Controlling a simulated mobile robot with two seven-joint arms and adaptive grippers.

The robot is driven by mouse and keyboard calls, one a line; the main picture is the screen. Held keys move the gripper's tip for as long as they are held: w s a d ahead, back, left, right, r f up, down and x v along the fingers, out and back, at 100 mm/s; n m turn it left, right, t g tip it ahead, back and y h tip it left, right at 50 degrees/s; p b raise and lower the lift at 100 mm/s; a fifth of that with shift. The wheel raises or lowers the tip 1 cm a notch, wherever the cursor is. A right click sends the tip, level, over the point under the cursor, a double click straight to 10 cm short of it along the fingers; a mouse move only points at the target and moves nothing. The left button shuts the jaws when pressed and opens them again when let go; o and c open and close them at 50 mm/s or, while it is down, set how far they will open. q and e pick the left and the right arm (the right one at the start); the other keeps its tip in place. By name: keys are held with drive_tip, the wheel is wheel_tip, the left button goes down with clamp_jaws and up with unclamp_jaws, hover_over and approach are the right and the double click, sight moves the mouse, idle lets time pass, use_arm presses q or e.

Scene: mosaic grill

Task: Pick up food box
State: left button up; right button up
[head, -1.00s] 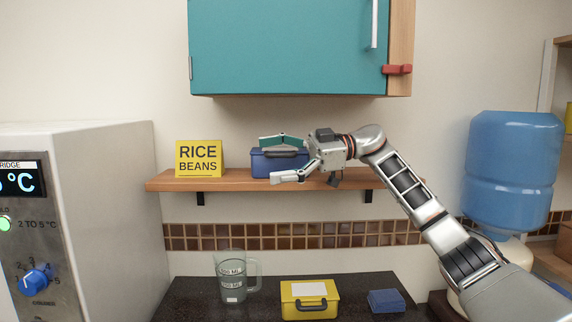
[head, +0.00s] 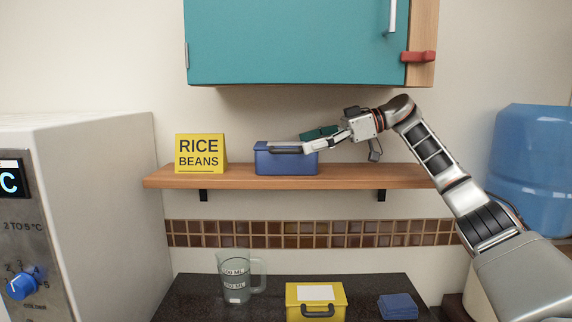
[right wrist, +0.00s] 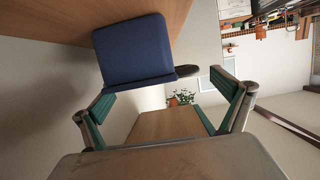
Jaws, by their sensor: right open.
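A blue box (head: 286,163) with a dark handle stands on the wooden shelf, beside the yellow sign. A yellow box (head: 316,294) with a white label and dark handle sits on the dark counter below. My right gripper (head: 310,140) is open and empty at the blue box's upper right side, one finger near its top edge. In the right wrist view the blue box (right wrist: 130,48) and its dark handle lie just beyond the open fingers (right wrist: 162,84), toward the left one. I cannot tell whether a finger touches it. My left gripper is not in view.
A yellow RICE BEANS sign (head: 201,154) stands left on the shelf (head: 370,176). A teal cabinet (head: 290,40) hangs above. The shelf's right part is clear.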

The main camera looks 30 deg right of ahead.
sight(289, 145)
drive_tip(key=x, duration=0.5)
drive_tip(key=shift+w+p, duration=0.15)
drive_tip(key=shift+p, duration=0.25)
drive_tip(key=shift+c, duration=0.7)
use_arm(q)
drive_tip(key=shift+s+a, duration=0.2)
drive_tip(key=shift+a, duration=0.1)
use_arm(e)
drive_tip(key=shift+r, duration=0.1)
drive_tip(key=c, duration=1.8)
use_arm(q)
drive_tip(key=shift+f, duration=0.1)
use_arm(e)
drive_tip(key=shift+r, duration=0.1)
